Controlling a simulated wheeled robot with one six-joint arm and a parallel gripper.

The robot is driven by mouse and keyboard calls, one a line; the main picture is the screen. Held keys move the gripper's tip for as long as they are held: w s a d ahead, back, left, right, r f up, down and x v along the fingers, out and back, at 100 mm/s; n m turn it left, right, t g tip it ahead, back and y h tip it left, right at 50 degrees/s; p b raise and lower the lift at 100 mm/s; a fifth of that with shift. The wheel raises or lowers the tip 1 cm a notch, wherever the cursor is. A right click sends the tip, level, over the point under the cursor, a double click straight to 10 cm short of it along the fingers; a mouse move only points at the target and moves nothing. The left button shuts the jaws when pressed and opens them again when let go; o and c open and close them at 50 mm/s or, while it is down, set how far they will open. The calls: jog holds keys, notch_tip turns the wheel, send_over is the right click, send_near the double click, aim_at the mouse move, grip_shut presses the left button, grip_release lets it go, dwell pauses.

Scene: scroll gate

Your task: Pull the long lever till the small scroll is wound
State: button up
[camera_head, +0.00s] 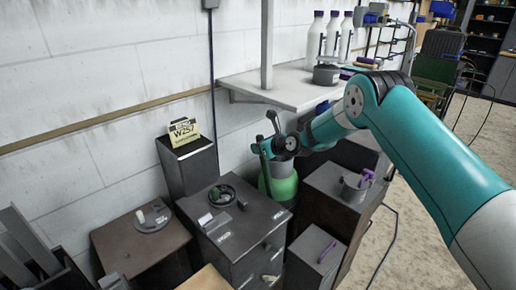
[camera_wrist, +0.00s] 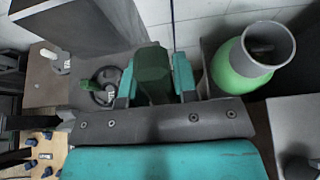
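My gripper (camera_head: 270,146) hangs in the air beside the wall, above a green bottle-like vessel. A disc with a pale knob (camera_head: 153,217) lies on a box farther left. I cannot tell which handle is the long lever or identify the small scroll.
The green vessel (camera_head: 280,184) stands close below my gripper. A dark upright box (camera_head: 188,166) bears a yellow card (camera_head: 184,132). A grey pot with a purple handle (camera_head: 356,187) stands at right. A shelf (camera_head: 285,91) with white bottles is above.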

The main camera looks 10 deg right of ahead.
jog(key=o, duration=0.3)
jog(key=shift+w+a+f, duration=0.1)
jog(key=shift+a+f, duration=0.05)
jog(key=shift+a, duration=0.05)
jog(key=shift+d, duration=0.1)
jog(key=shift+s+d+r, duration=0.3)
jog(key=shift+s+d, duration=0.05)
jog(key=b+v, duration=0.4)
jog(key=v, duration=1.2)
jog(key=shift+s+r, duration=0.15)
jog(key=shift+s, duration=0.05)
